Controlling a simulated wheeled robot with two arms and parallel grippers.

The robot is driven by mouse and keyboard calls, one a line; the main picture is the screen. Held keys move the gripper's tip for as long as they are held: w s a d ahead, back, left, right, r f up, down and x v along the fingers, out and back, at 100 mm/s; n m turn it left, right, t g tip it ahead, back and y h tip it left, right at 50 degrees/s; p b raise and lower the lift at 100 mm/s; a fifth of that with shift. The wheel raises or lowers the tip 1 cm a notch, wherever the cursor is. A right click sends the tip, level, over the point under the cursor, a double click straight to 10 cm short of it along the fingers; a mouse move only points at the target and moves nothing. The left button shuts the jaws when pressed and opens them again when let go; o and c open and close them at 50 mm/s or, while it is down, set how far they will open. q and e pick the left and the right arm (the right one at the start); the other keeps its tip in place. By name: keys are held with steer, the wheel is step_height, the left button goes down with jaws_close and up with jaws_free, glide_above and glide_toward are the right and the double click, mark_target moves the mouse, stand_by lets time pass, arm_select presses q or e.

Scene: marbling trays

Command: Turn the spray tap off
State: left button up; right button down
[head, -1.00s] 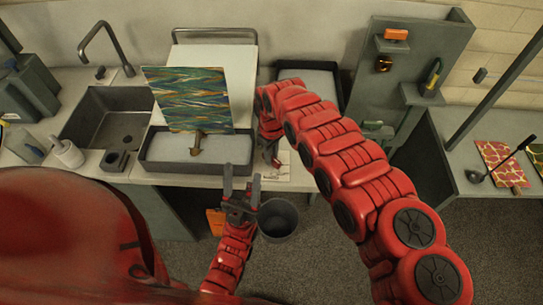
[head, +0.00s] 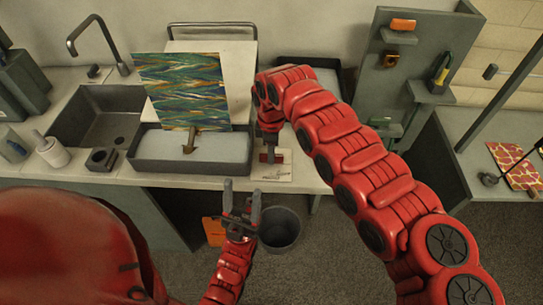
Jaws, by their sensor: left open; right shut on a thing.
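A pale plate with small dark markings (head: 276,176) lies at the front edge of the counter. A small dark red handle (head: 280,156) stands on it, apparently the spray tap, mostly hidden by my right gripper. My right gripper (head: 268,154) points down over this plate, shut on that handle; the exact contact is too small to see. My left gripper (head: 240,200) is open and empty, fingers upward, in front of the counter and below the plate. At the sink, a dark curved faucet (head: 98,38) stands at the back left.
A grey tray (head: 150,165) with a marbled sheet (head: 183,90) propped upright is left of my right gripper. A dark sink (head: 105,120) is farther left. A grey bin (head: 280,230) stands on the floor beside my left gripper. A grey panel (head: 415,75) rises at right.

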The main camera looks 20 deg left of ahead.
stand_by(0.3)
steer(key=c, duration=0.7)
jaws_free()
steer(key=shift+r+b, duration=1.1)
steer(key=shift+r, duration=7.6)
steer(key=shift+r, duration=0.1)
